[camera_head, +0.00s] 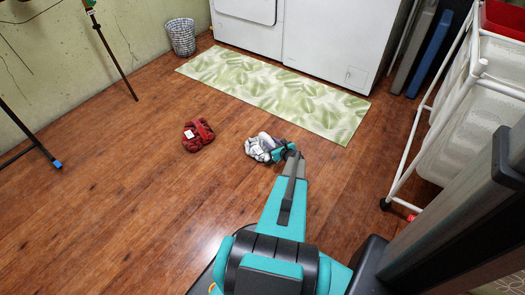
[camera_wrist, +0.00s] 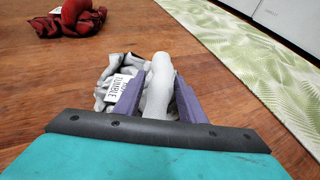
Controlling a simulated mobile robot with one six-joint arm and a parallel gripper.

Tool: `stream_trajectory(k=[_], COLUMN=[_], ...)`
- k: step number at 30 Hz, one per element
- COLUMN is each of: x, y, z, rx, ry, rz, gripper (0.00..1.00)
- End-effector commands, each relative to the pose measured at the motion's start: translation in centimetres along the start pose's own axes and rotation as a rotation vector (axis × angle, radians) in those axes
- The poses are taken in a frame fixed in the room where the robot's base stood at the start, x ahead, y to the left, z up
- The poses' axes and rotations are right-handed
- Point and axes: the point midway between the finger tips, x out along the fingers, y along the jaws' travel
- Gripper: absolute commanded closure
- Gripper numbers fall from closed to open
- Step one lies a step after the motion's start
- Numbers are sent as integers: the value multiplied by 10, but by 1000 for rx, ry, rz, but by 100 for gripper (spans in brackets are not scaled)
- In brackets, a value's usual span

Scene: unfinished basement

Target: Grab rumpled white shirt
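The rumpled white shirt (camera_head: 260,147) is a small white and grey heap on the wooden floor, short of the green mat. My gripper (camera_head: 291,152) is at its right side in the head view. In the wrist view, the two purple fingers of my gripper (camera_wrist: 157,95) stand on either side of a thick white fold of the shirt (camera_wrist: 160,78). The fold fills the gap and appears to touch both fingers. A white tag with dark lettering (camera_wrist: 117,89) shows by the left finger. The fingers hide part of the shirt.
A crumpled red cloth (camera_head: 198,134) lies left of the shirt. A green leaf-patterned mat (camera_head: 290,92) lies behind, before white appliances (camera_head: 330,40). A wheeled white rack (camera_head: 455,95) stands at right and a small basket (camera_head: 181,37) at the back. The left floor is mostly clear.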

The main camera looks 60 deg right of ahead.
Motion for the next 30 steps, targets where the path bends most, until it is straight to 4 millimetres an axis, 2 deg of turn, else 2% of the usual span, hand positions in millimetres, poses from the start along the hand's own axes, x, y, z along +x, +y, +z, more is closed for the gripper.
stream_trajectory(k=[3,9,26,27,30], x=[17,32,33,33,33], y=[-2,-1,0,0,0], z=[-2,-1,0,0,0], rx=[-1,0,0,0,0], ry=[0,0,0,0,0], rz=[0,0,-1,-1,-1], gripper=[63,63,63,65,82])
